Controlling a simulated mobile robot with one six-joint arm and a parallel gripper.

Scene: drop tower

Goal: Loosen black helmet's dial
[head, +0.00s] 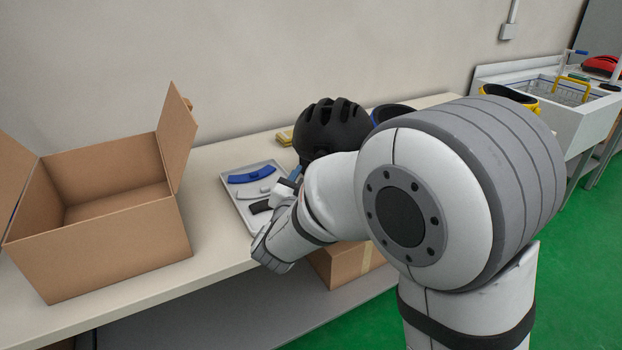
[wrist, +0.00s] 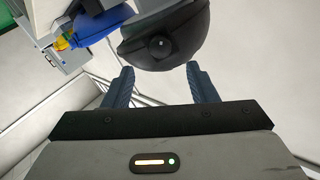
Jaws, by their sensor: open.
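The black helmet (head: 332,127) sits on the table behind my arm, its vented shell up. In the wrist view the black helmet (wrist: 180,22) is at the top, with its round dark dial (wrist: 160,47) facing the camera. My gripper (wrist: 160,82) is open, its two blue fingers apart and empty. The dial shows between and beyond the fingertips, with a gap visible. In the head view my arm hides most of the gripper and the helmet's lower part.
An open cardboard box (head: 115,245) stands on the table (head: 225,158) at left. A grey tray (head: 236,207) holds blue and white curved pieces beside my gripper. A blue item (wrist: 95,27) lies left of the helmet in the wrist view. A sink (head: 592,118) is at far right.

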